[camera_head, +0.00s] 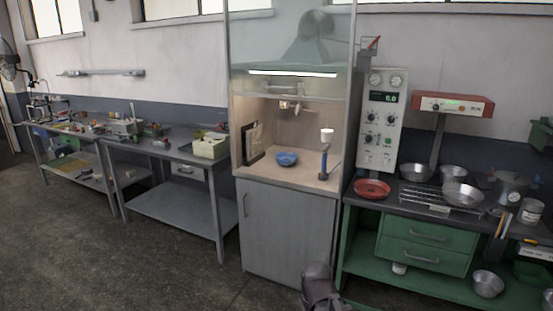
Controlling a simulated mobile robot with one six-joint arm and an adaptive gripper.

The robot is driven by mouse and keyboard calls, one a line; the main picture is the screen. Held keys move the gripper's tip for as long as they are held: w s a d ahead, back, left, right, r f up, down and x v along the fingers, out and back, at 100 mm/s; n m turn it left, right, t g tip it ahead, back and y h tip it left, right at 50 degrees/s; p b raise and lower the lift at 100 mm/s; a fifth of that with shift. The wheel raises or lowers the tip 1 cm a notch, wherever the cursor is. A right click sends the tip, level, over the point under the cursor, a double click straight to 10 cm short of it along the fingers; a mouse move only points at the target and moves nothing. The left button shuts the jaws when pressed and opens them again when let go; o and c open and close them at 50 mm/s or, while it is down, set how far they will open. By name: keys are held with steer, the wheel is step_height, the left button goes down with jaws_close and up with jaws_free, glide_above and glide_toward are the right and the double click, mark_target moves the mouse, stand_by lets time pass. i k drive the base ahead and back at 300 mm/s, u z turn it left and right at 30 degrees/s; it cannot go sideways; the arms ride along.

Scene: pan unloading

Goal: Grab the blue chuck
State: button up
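One is a low, round, bowl-like blue piece (287,158) on the middle of the cabinet floor. A dark part of my arm (321,288) shows at the bottom edge, low in front of the cabinet and well apart from both. My gripper's fingers cannot be made out.
The hood cabinet (287,227) has an open-looking front and a dark framed panel (253,141) inside at left. A green bench (420,254) at right holds metal bowls (462,194) and a red dish (371,188). Grey workbenches (175,205) stand at left. The floor in front is clear.

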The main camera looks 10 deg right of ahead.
mark_target(286, 157)
steer(key=u, duration=0.6)
steer(key=i, duration=1.75)
steer(key=z, duration=0.35)
steer(key=i, duration=0.7)
steer(key=z, duration=0.95)
steer(key=i, duration=0.6)
steer(key=z, duration=0.3)
